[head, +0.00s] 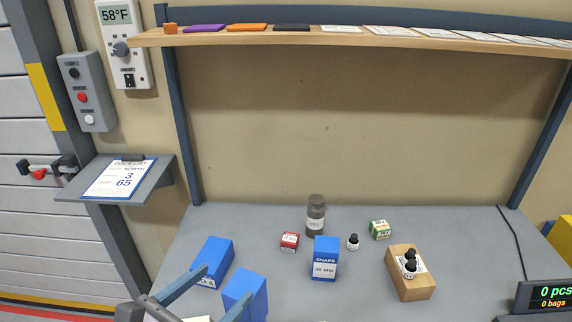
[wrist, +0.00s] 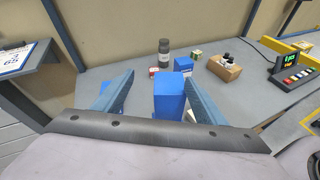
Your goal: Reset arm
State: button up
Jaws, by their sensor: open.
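My gripper (wrist: 160,98) is open, with its two blue fingers apart in the wrist view. In that view a blue box (wrist: 168,97) shows between the fingers, and I cannot tell how far ahead of them it is. In the head view the fingers (head: 205,294) reach in at the bottom left, near two blue boxes, one at the left (head: 213,262) and one nearer the front (head: 246,294). No thing is seen held. The rest of my arm is mostly out of the head view.
On the table (head: 480,250) stand a blue SNAPS box (head: 325,258), a dark grey bottle (head: 315,216), a small red box (head: 289,241), a green box (head: 380,229), a small dark bottle (head: 353,242) and a wooden block (head: 413,285) with small bottles. A shelf (head: 350,42) runs above. A counter display (head: 548,296) is at right.

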jog(key=w+d+m+t+h+b, duration=0.15)
jog(key=w+d+m+b, duration=0.35)
jog(key=w, duration=0.6)
jog(key=w+d+f+m+g+h, duration=0.1)
jog(key=w+d+m+g, duration=0.1)
jog(key=d, duration=0.5)
jog(key=w+d+f+m+g+h, duration=0.1)
jog(key=w+d+m+g, duration=0.1)
jog(key=d, duration=0.5)
jog(key=s+d+f+m+g+p, duration=0.3)
jog(key=s+d+f+m+g, duration=0.15)
jog(key=d+f, duration=0.2)
jog(key=s+d+f+m+g+y+p, duration=0.1)
jog(key=s+f+m+g+y+p, duration=0.2)
jog(key=s+m, duration=0.3)
jog(key=s+d+f+m+g+y+p, duration=0.1)
jog(key=s+f+m+g+y+p, duration=0.2)
jog(key=m, duration=0.7)
jog(key=s+f+y+p, duration=0.1)
jog(key=s+y+p, duration=0.1)
jog(key=s+y, duration=0.1)
jog(key=shift+s, duration=0.75)
